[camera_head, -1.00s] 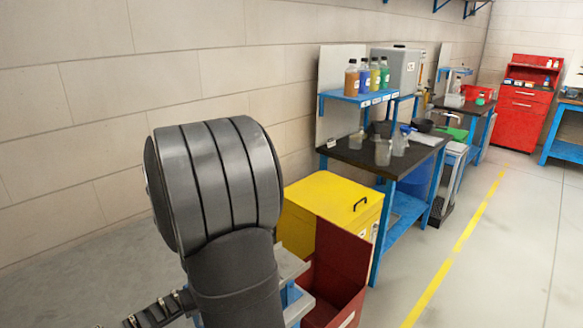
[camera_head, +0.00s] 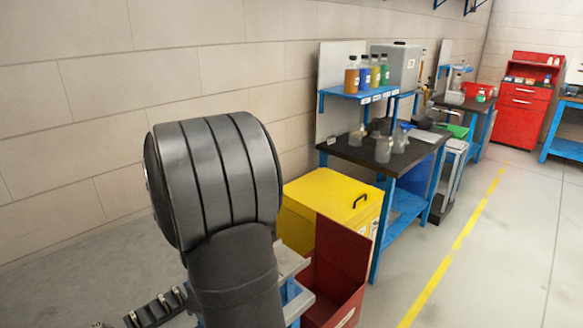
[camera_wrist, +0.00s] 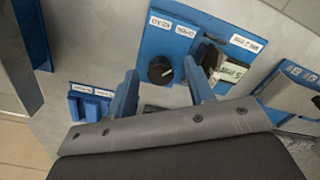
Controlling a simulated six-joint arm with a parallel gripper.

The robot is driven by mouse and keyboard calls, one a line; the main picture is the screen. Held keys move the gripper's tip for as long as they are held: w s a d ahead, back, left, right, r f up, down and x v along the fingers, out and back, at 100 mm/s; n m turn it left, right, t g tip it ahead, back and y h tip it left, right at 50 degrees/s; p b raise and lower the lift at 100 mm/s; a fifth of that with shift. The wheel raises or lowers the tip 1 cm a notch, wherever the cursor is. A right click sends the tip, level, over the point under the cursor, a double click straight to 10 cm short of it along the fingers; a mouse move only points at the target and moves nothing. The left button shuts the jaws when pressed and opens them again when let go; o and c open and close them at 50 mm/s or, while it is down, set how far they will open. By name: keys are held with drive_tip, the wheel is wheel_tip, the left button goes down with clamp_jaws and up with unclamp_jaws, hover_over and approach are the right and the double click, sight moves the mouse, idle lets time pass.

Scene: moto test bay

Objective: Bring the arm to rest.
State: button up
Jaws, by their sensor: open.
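My gripper (camera_wrist: 163,88) shows in the wrist view with its two blue fingers spread apart and nothing between them. The fingers point toward a blue panel (camera_wrist: 172,42) with a black knob (camera_wrist: 160,70) and white labels; I cannot tell the distance. In the head view my thick dark arm links fill the lower left foreground. The gripper itself does not show there.
A yellow bin (camera_head: 325,207) and an open red box (camera_head: 338,270) stand close right of my arm. Behind is a black-topped bench (camera_head: 370,155) with clear containers (camera_head: 384,150). The floor (camera_head: 500,270) at right is clear.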

drive_tip(key=shift+n, duration=1.9)
drive_tip(key=o, duration=0.9)
drive_tip(key=shift+o, duration=1.1)
drive_tip(key=shift+w+r, duration=0.15)
drive_tip(key=s+a+r+m, duration=0.25)
drive_tip(key=r+m, duration=0.25)
drive_tip(key=r, duration=0.6)
drive_tip(key=s+a+r+m, duration=0.1)
drive_tip(key=s+r+m, duration=0.3)
drive_tip(key=r, duration=0.7)
wheel_tip(320, 180, down, 10)
drive_tip(key=w+m, duration=0.1)
